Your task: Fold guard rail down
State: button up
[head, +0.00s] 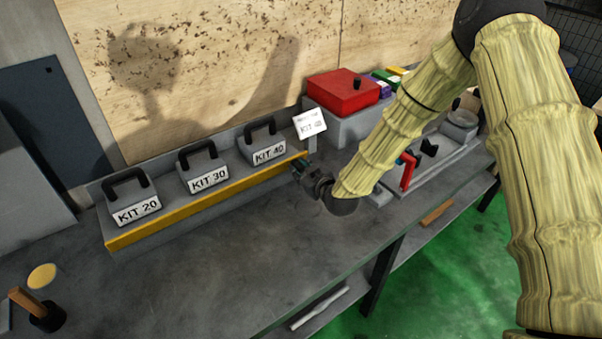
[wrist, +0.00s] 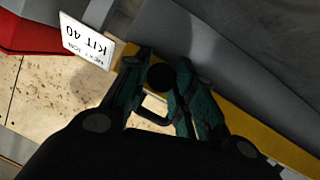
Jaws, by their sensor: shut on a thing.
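The yellow guard rail (head: 200,206) runs along the front edge of a grey shelf holding three kit cases. It also crosses the wrist view (wrist: 268,138) diagonally. My gripper (head: 301,168) is at the rail's right end, beside KIT 40. In the wrist view, my gripper (wrist: 160,73) has its teal fingers closed around a dark round knob (wrist: 160,77) at the rail. The fingers hide part of the knob and that end of the rail. How the knob joins the rail cannot be seen.
KIT 20 (head: 136,211), KIT 30 (head: 207,180) and KIT 40 (head: 268,155) stand behind the rail. A sign (head: 310,124) stands close to my gripper. A red box (head: 342,92) is further right. The bench (head: 270,240) in front of the rail is clear.

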jog(key=shift+d+f+t+y+b, duration=0.1)
jog(key=shift+f+t+y+b, duration=0.45)
jog(key=shift+b, duration=1.4)
jog(key=shift+s+t+b, duration=0.1)
jog(key=shift+t+b, duration=0.35)
jog(key=shift+b, duration=0.1)
jog(key=o, duration=1)
jog(key=shift+s, duration=0.1)
jog(key=v, duration=1.2)
